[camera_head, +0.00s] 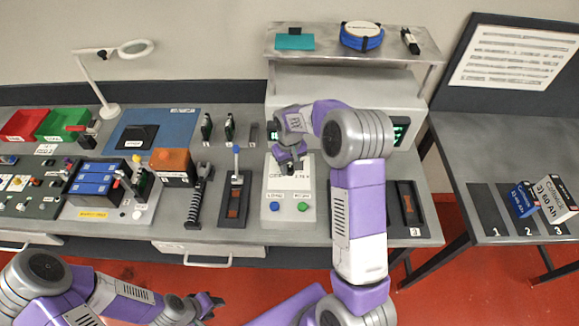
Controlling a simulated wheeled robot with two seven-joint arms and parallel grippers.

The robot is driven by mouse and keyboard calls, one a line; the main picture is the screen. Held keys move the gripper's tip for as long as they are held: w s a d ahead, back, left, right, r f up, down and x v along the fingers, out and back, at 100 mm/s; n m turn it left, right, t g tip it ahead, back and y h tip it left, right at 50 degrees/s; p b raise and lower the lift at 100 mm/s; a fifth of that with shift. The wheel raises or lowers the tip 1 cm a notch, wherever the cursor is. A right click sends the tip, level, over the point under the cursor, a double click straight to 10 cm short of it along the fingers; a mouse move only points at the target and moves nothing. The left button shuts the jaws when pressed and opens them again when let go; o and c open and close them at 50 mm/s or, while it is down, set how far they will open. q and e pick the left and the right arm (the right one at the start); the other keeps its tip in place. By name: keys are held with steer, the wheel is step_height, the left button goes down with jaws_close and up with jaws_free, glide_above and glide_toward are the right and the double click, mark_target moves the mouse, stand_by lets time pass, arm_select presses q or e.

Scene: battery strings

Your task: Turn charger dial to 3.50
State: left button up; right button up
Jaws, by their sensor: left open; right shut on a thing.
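The charger (268,207) is a pale box on the bench, with a blue and a green button near its front edge. Its small printed text looks like 3.75 A but is too small to read surely. My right gripper (290,165) reaches down over the charger's upper part and is shut on the dial, which the fingers mostly hide. My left gripper (210,306) is open and empty, low in front of the bench.
A blue battery pack (95,182) and an orange box (172,163) are further left. A raised shelf (390,57) is behind. A side table (480,160) at right holds boxes.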

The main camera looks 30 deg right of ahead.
mark_target(289, 168)
steer(key=shift+m, duration=1.2)
steer(key=shift+r, duration=0.1)
steer(key=o, duration=1)
steer(key=shift+o, duration=0.2)
step_height(289, 168, up, 8)
steer(key=shift+f, duration=0.25)
